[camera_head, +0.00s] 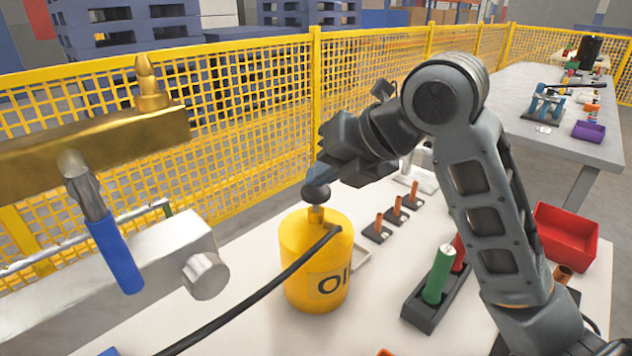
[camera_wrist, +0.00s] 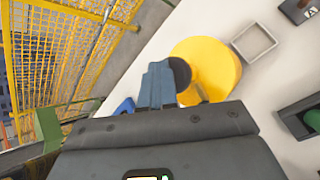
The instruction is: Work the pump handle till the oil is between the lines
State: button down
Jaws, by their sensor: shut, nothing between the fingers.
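A yellow oil can (camera_head: 315,262) stands upright on the white table, with dark "OI" lettering partly cut off at its side. A dark round knob (camera_head: 316,192) sits on the short yellow stem on its top. My gripper (camera_head: 319,173) is shut, its bluish fingertips at the knob; whether they touch it I cannot tell. In the wrist view the shut fingers (camera_wrist: 158,82) lie beside the dark knob (camera_wrist: 180,73), with the can (camera_wrist: 212,68) below. A black hose (camera_head: 255,296) runs from the can towards the lower left. No oil level or lines can be made out.
A grey metal block with a blue-handled lever (camera_head: 115,250) and a brass bar (camera_head: 90,142) fill the left. Right of the can are a black rack (camera_head: 420,315) with a green cylinder (camera_head: 439,275), and a red bin (camera_head: 566,236). A yellow mesh fence (camera_head: 245,130) stands behind.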

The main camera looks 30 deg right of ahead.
aim_at(322, 191)
jog(key=shift+f+b, duration=0.85)
dwell(0.9)
jog(key=shift+r+p, duration=1.3)
jog(key=shift+r, duration=0.85)
notch_tip(322, 191, up, 5)
jog(key=p, duration=0.3)
